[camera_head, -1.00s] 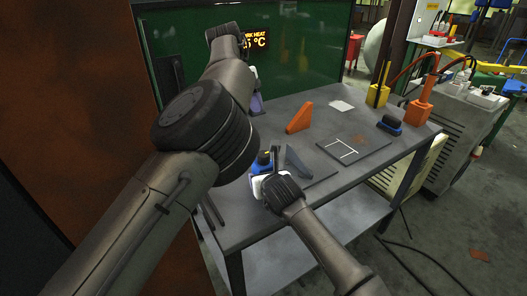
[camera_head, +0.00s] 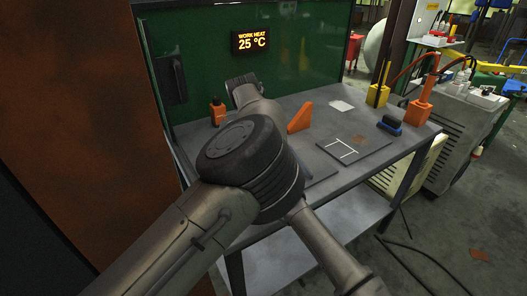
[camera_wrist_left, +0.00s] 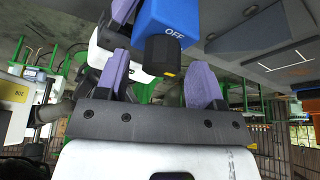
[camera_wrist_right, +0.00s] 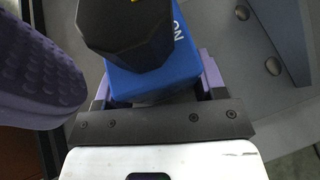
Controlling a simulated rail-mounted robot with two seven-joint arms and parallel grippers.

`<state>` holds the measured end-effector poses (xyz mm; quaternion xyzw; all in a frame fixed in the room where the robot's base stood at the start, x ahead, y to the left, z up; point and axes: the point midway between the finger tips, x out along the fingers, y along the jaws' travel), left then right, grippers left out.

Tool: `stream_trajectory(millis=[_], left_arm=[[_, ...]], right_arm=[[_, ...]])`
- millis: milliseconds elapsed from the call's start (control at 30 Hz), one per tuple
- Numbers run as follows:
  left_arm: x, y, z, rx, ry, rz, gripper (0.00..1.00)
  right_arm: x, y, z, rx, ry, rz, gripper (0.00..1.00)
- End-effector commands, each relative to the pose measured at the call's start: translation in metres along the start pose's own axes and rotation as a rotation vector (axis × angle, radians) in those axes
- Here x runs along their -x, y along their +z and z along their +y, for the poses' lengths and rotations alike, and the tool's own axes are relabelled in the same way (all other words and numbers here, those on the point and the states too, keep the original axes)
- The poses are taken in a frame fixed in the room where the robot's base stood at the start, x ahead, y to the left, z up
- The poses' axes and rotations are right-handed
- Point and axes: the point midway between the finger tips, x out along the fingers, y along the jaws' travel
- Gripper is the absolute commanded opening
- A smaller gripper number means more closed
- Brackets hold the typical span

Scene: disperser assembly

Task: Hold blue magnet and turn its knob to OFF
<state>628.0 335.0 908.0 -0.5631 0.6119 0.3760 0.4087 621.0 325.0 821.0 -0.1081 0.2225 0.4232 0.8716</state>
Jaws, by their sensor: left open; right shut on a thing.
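The blue magnet (camera_wrist_left: 170,18) has a black knob (camera_wrist_left: 158,55) with a yellow mark, and "OFF" is printed beside the knob. In the right wrist view the magnet (camera_wrist_right: 150,88) sits between the fingers of my right gripper (camera_wrist_right: 158,86), which is shut on it. An "ON" print shows beside the knob (camera_wrist_right: 125,30) there. My left gripper (camera_wrist_left: 160,78) is open, its purple fingers on either side of the knob with gaps. A purple left finger (camera_wrist_right: 38,80) also shows in the right wrist view. In the head view my left arm hides the magnet and right gripper.
The grey table (camera_head: 275,108) carries an orange wedge (camera_head: 300,118), a dark plate with white lines (camera_head: 352,152), another blue-and-black block (camera_head: 390,125), and yellow (camera_head: 378,95) and orange (camera_head: 418,112) holders. A small orange object (camera_head: 217,112) stands at the back left.

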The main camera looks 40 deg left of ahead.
Motion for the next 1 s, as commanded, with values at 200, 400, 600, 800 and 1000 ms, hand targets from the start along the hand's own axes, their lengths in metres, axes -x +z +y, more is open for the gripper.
stream_trajectory(millis=[200,400,600,800,1000], left_arm=[[-0.0027,-0.0001,0.0,-0.001,0.0,0.0,0.62],[-0.0025,-0.0001,-0.0001,-0.001,0.0,0.0,0.54],[-0.0024,-0.0001,-0.0001,-0.001,0.0,0.0,0.35],[-0.0022,-0.0001,-0.0001,-0.001,0.0,0.0,0.16],[-0.0023,-0.0002,-0.0001,0.011,-0.005,0.0,0.13]], right_arm=[[-0.0008,-0.0025,-0.0012,-0.002,-0.003,0.005,0.25],[-0.0008,-0.0025,-0.0012,-0.002,-0.003,0.005,0.25],[-0.0008,-0.0025,-0.0012,-0.002,-0.003,0.005,0.25],[-0.0008,-0.0025,-0.0012,-0.002,-0.003,0.005,0.25],[-0.0008,-0.0025,-0.0013,-0.002,-0.003,0.005,0.25]])
